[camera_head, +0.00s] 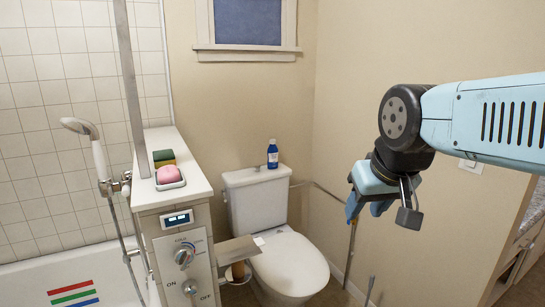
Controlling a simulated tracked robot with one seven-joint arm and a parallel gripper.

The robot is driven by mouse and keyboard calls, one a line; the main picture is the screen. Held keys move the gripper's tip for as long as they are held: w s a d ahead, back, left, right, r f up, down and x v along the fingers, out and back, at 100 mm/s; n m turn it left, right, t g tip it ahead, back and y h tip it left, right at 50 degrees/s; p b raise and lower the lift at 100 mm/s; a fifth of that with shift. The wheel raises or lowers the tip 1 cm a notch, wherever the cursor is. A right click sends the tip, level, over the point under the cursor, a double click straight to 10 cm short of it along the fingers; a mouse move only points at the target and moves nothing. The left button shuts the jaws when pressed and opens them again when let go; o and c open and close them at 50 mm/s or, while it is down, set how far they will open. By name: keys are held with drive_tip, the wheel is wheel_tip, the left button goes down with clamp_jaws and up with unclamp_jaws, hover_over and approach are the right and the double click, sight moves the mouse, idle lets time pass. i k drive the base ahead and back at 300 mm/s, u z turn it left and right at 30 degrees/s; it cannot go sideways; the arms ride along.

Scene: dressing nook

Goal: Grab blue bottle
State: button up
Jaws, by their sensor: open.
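A small blue bottle (272,154) with a light label band stands upright on the lid of the toilet tank (256,179). My gripper (352,212) hangs at the right, pointing down and to the left, with blue fingers. It is open and empty, and it appears to the right of and lower than the bottle in the picture, clearly apart from it. Part of the wrist hides the space between the fingers.
The toilet's closed lid (290,265) is in front of the tank. A tiled half wall (180,222) at left carries a sponge (164,158) and pink soap (168,175) in a dish. A grab rail (318,187) runs along the wall behind my gripper.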

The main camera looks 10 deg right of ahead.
sight(272, 152)
drive_tip(key=z, duration=0.05)
drive_tip(key=i, duration=0.95)
drive_tip(key=u, duration=0.1)
